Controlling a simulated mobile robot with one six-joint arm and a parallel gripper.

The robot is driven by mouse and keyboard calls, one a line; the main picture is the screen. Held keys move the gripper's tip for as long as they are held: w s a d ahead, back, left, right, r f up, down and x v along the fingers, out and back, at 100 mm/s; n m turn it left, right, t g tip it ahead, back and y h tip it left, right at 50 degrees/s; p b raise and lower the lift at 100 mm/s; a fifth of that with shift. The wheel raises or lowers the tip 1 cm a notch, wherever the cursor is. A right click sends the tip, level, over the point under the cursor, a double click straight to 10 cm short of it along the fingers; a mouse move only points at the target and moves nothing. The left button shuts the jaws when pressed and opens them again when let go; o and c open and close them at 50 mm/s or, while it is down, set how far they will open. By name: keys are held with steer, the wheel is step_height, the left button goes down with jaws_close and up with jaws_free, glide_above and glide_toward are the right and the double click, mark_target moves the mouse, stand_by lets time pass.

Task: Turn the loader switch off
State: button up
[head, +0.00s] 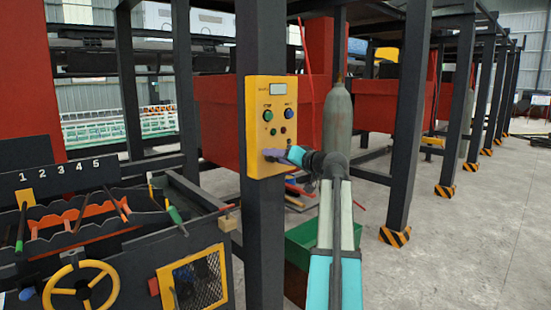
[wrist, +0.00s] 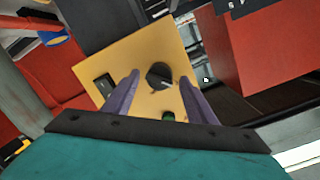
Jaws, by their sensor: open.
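A yellow control panel (head: 257,100) is fixed to a dark steel post. It carries a small display, a green button (head: 268,116), a blue button (head: 289,114) and smaller buttons below. In the wrist view the panel (wrist: 185,55) appears tilted, with a black rotary knob (wrist: 159,75) bearing a pale mark and a black rocker-like switch (wrist: 104,87) to its left. No label naming the loader is readable. My gripper (head: 276,154) is at the panel's lower part, hiding it in the head view. Its purple fingers (wrist: 160,79) are open, one on each side of the knob; contact cannot be told.
A dark rack with a yellow handwheel (head: 82,290) and numbered slots stands at lower left. A grey gas cylinder (head: 337,118) stands behind my arm. A green bin (head: 300,243) is on the floor below. Clear floor lies to the right.

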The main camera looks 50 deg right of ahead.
steer(key=s+a+r, duration=0.1)
steer(key=s, duration=1.2)
steer(key=shift+s+r, duration=0.3)
steer(key=shift+f, duration=0.1)
